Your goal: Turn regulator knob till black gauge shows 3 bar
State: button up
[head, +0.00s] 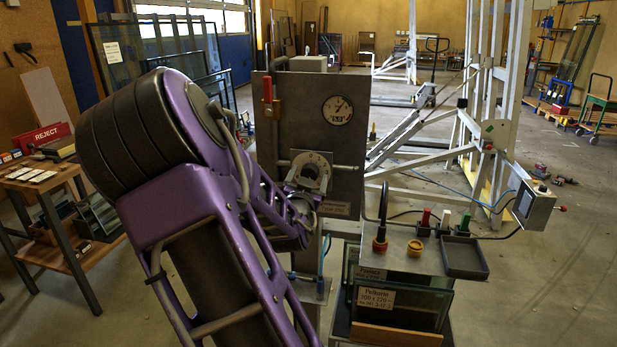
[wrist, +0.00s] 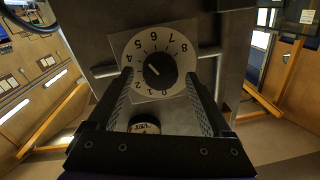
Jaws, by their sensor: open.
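The regulator knob (wrist: 160,70) is black and round, on a pale dial plate (wrist: 183,40) numbered up to 8. My gripper (wrist: 159,77) is open, with one finger on each side of the knob and gaps visible between. In the head view the dial plate (head: 311,160) sits low on a grey panel (head: 290,130), with my gripper in front of it. A round gauge (head: 337,110) with a pale face is above it at right; its reading is too small to tell.
A red-handled valve (head: 267,92) is at the panel's upper left. A pipe (wrist: 210,53) runs behind the dial plate. A small round black-and-white object (wrist: 145,128) shows between my fingers. At right, a bench holds a black tray (head: 464,258) and coloured pieces.

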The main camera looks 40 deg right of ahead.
grip_shut()
jog(key=shift+n, duration=0.3)
jog(key=n+p, duration=0.1)
jog(key=n, duration=0.1)
jog(key=n+p, duration=0.1)
jog(key=n, duration=0.2)
jog(key=shift+w+r, duration=0.1)
jog(key=shift+r, duration=0.1)
jog(key=n+p, duration=0.2)
jog(key=n, duration=0.3)
jog(key=shift+w+a+f+n+g+p, duration=0.1)
jog(key=shift+n+g+p, duration=0.25)
jog(key=shift+n+g, duration=0.05)
dwell(0.5)
grip_release()
